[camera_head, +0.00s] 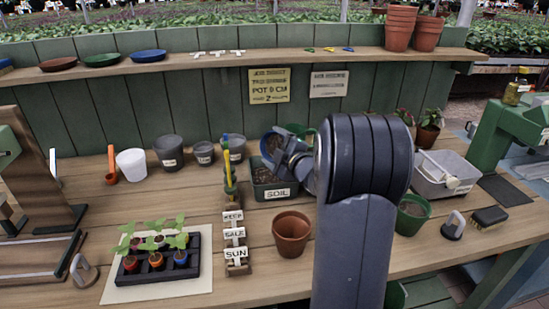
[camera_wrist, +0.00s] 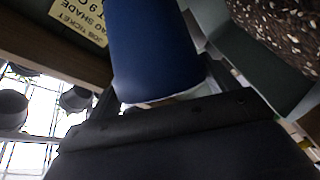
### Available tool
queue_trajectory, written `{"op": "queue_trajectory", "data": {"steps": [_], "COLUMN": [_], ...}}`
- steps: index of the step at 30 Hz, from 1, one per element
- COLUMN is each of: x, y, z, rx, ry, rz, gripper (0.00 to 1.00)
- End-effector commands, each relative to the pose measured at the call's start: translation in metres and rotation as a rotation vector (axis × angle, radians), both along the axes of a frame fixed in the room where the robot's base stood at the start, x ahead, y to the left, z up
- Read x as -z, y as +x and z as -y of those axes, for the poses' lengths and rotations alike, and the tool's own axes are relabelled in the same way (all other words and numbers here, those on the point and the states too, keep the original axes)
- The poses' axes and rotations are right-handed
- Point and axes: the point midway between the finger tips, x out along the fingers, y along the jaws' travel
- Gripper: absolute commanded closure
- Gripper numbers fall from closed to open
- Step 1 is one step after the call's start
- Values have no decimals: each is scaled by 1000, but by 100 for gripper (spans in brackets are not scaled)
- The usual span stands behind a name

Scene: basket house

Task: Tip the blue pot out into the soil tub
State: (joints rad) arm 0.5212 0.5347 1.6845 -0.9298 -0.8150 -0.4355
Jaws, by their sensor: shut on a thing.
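The blue pot (camera_wrist: 150,50) is between the fingers of my gripper in the wrist view. In the head view the blue pot (camera_head: 266,146) is tilted above the soil tub, and its brown inside shows. I cannot tell how much is in it. My gripper (camera_head: 287,153) is shut on it, partly hidden by my arm. The soil tub (camera_head: 268,191) is dark green, labelled SOIL, with brown soil inside. In the wrist view, speckled soil (camera_wrist: 280,35) shows at the upper right.
A terracotta pot (camera_head: 291,235) stands in front of the tub. A rack of sign blocks (camera_head: 236,250) and a black seedling tray (camera_head: 160,268) are to the left. Grey pots (camera_head: 168,150) stand behind. A green pot (camera_head: 411,214) and grey bin (camera_head: 440,178) are at right.

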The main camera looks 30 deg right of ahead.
Motion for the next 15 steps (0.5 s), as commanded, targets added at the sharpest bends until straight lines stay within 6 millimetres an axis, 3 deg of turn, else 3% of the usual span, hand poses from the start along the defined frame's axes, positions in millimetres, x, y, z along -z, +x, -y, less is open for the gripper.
{"op": "queue_trajectory", "data": {"steps": [15], "x": [6], "y": [0], "z": [0], "rx": [-1], "ry": [-218], "rz": [122], "gripper": [44]}}
